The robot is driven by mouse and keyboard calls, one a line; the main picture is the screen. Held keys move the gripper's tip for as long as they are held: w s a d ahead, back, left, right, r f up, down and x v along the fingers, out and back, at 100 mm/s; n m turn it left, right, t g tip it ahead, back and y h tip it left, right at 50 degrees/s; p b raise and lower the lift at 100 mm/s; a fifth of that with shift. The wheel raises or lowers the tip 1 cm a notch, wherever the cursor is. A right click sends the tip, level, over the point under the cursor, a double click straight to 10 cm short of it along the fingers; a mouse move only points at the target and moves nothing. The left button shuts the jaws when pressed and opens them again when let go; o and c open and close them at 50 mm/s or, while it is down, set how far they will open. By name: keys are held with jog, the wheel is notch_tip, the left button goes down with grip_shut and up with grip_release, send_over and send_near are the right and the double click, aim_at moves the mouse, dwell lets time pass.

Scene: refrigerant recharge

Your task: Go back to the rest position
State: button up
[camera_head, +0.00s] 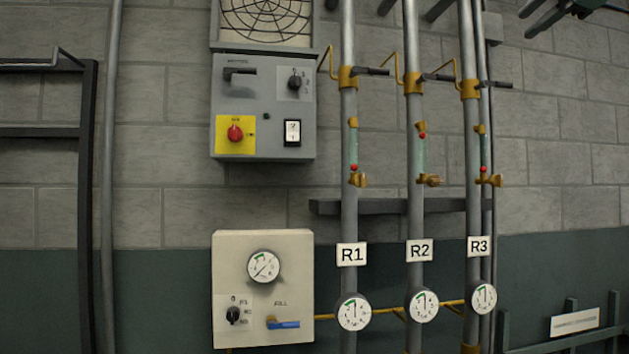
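The beige panel carries a gauge (263,266), a small black knob (234,315) and a blue-handled FILL valve (284,324). The grey panel has a red knob on a yellow plate (236,134).
Each pipe has a black-handled valve near the top, a sight tube with a red ball, and a round gauge (353,312) low down. A dark metal frame (88,200) stands at the left. A dark rail with a white label (574,323) is at the lower right.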

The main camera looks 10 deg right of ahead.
jog(key=w+a+f+m+g+y, duration=0.2)
jog(key=w+a+f, duration=0.4)
jog(key=w+f, duration=0.15)
jog(key=a+f+m+g+y, duration=0.1)
jog(key=a+f+m+g, duration=0.2)
jog(key=a+f, duration=0.85)
jog(key=a+f+m+g+y, duration=0.1)
jog(key=a+f+m+g, duration=0.15)
jog(key=a+f, duration=0.95)
jog(key=s+a+f+m+g+h, duration=0.1)
jog(key=s+a+f+g, duration=0.25)
jog(key=s+f, duration=0.55)
jog(key=s+a+f+g, duration=0.2)
jog(key=s+a+f, duration=0.2)
jog(key=f, duration=0.8)
jog(key=s+d+f+m+g+h, duration=0.1)
jog(key=s+d+f+g+h, duration=0.1)
jog(key=s+f, duration=1.3)
jog(key=s+h, duration=0.1)
jog(key=s, duration=0.3)
jog(key=shift+s+d+f, duration=0.15)
jog(key=shift+s+d, duration=0.05)
jog(key=shift+d, duration=0.2)
